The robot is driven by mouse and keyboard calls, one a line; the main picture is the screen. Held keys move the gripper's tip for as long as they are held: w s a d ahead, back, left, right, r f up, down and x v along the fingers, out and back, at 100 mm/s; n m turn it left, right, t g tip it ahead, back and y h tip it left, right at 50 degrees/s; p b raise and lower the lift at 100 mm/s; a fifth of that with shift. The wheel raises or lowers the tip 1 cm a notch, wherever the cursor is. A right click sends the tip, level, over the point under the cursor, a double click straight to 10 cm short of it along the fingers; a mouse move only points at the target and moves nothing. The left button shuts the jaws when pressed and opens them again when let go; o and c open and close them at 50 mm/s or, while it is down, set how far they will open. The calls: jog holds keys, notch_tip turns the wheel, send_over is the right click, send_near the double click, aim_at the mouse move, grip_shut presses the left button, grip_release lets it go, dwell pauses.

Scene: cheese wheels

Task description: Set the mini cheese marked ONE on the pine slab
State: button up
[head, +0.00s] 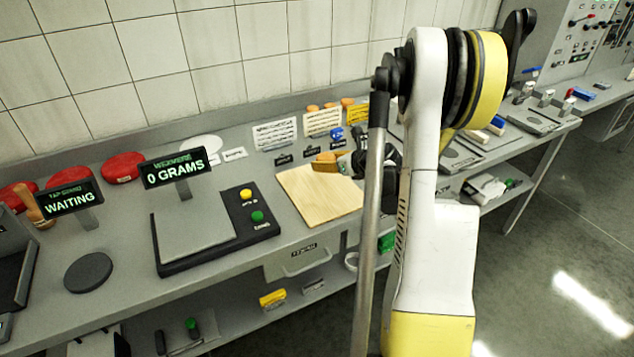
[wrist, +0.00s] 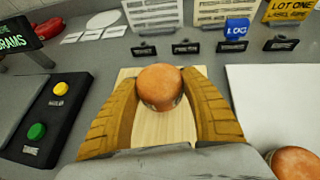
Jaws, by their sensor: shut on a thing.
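My gripper (wrist: 160,100) has its two tan fingers closed around an orange mini cheese (wrist: 160,84) in the wrist view. A dark mark shows low on the cheese's side, but I cannot read it. The pine slab (head: 314,200) is a pale board on the counter, right of the scale. In the wrist view the slab (wrist: 150,128) shows behind and below the held cheese. I cannot tell whether the cheese touches the slab. In the head view my gripper (head: 335,164) is at the slab's far right corner, and my arm hides part of that area.
A scale (head: 195,228) reading 0 GRAMS, with yellow and green buttons, stands left of the slab. Another orange cheese (wrist: 296,163) lies at lower right in the wrist view, by a white surface (wrist: 280,100). Small black labels and upright cards stand behind the slab.

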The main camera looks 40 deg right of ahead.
jog(key=shift+w+a+f+b, duration=0.3)
jog(key=shift+w+a+f, duration=0.65)
jog(key=shift+w+a, duration=0.1)
jog(key=shift+f+b, duration=0.85)
jog(key=shift+f, duration=1.05)
jog(key=shift+f, duration=0.2)
jog(key=o, duration=1.2)
jog(key=shift+r, duration=0.1)
